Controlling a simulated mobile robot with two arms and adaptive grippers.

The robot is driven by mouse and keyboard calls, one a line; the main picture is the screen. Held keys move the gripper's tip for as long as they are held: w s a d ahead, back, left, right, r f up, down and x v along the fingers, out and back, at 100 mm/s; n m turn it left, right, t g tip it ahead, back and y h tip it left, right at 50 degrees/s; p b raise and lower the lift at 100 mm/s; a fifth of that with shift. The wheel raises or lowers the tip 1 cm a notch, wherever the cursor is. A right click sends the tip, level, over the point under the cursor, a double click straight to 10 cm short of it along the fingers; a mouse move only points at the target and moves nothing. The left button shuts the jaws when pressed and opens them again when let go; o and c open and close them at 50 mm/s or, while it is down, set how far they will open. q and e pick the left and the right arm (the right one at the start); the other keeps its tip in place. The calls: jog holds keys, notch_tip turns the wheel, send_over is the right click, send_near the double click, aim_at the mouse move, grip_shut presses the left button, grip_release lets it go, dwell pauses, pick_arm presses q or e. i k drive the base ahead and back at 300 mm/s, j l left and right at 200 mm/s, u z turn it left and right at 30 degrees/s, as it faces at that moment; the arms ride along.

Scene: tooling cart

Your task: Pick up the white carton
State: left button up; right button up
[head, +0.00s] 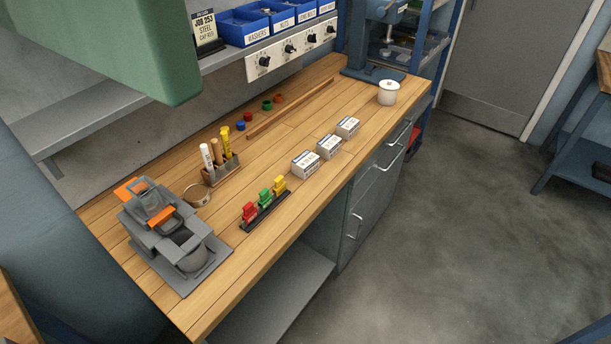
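Three small white cartons with grey, printed label sides stand in a diagonal row on the wooden bench top, right of its middle in the head view. The near carton (305,164) is the closest to me, the middle carton (329,147) is just beyond it, and the far carton (348,127) is the farthest back. They stand apart by small gaps. The print is too small to read. Neither of my grippers is in view.
A rack of red, green and yellow pieces (263,212) stands left of the cartons. A grey fixture with orange parts (178,235) fills the bench's near left end. A white lidded pot (388,93) stands farther back. A large green block (125,45) hangs at upper left.

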aim_at(306, 163)
jog(key=k+u, duration=0.15)
jog(key=u, duration=0.25)
jog(key=k+u, duration=0.15)
jog(key=u, duration=0.2)
jog(key=k+j+u, duration=0.15)
jog(key=u, duration=0.25)
jog(key=i+l+u, duration=0.2)
jog(key=l, duration=0.4)
jog(key=l+u, duration=0.2)
jog(key=l, duration=0.4)
jog(key=i+l+u, duration=0.15)
jog(key=l, duration=0.45)
jog(key=k, duration=0.05)
